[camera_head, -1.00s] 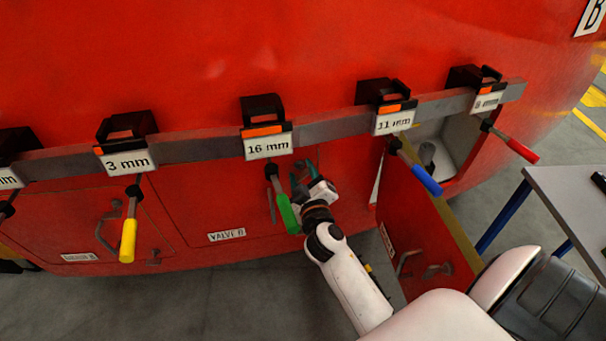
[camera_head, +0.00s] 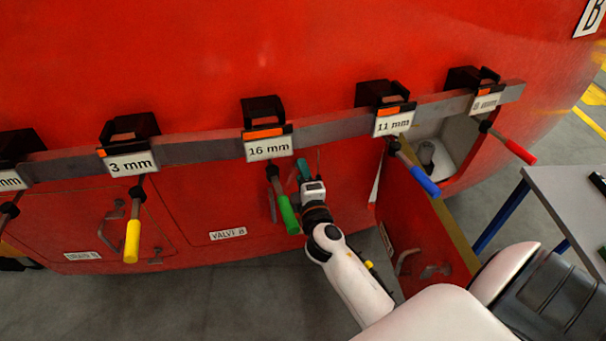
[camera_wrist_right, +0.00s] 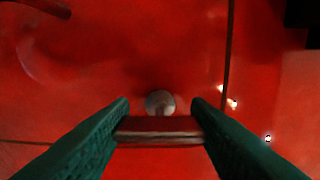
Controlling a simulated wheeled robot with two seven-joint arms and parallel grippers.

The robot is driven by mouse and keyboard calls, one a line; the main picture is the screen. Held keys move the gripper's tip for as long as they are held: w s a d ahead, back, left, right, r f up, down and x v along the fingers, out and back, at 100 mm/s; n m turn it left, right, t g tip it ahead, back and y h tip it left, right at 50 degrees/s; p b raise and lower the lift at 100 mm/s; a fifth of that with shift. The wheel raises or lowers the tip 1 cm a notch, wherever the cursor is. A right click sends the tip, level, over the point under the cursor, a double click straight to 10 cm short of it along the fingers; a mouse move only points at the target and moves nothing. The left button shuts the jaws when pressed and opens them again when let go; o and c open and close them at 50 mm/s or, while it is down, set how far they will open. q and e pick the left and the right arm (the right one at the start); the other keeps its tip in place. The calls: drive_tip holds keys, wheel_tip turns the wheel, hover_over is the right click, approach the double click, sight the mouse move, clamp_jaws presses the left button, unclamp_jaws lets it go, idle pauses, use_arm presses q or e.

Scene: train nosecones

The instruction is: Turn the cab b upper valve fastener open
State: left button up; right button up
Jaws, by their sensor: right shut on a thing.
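The red valve B panel (camera_head: 205,205) is in the head view, with its label (camera_head: 227,234) near its lower edge. My right gripper (camera_head: 306,172) is at the panel's upper right part. In the right wrist view, the green fingers of my right gripper (camera_wrist_right: 160,118) are shut on a red bar-shaped fastener (camera_wrist_right: 158,130), one finger at each end. A round grey metal piece (camera_wrist_right: 160,103) shows just above the bar. In the head view the fastener is hidden behind my gripper. My left gripper is not in view.
A rail (camera_head: 195,150) with hanging tools runs above the panel. The green-handled tool (camera_head: 288,215) hangs close to the left of my right gripper. A hatch door (camera_head: 425,225) stands open on the right, beside the blue-handled tool (camera_head: 425,181). A grey table (camera_head: 570,205) is at far right.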

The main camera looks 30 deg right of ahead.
drive_tip(key=shift+n, duration=0.3)
idle(0.4)
drive_tip(key=o, duration=1)
drive_tip(key=b+v, duration=0.3)
drive_tip(key=v, duration=0.9)
drive_tip(key=shift+b, duration=0.4)
